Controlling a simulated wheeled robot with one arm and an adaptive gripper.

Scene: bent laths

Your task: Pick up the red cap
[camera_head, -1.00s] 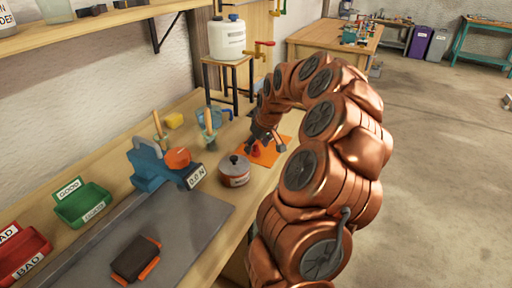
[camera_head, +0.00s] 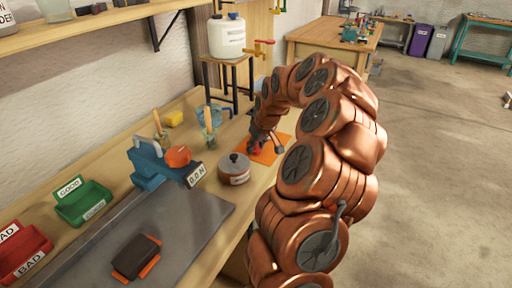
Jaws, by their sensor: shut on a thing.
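The red cap (camera_head: 256,149) is small and sits at the orange mat (camera_head: 268,156) near the right edge of the workbench. My gripper (camera_head: 262,144) is over the mat, reaching down from my copper arm. Its dark fingers are shut on the red cap and hide part of it. I cannot tell whether the cap touches the mat or is just above it.
A lidded metal pot (camera_head: 234,169) stands just left of the mat. Brushes in a jar (camera_head: 210,136), a blue vise (camera_head: 150,165) and a green bin (camera_head: 83,203) are further left. A white jug (camera_head: 227,37) stands behind on a small stand.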

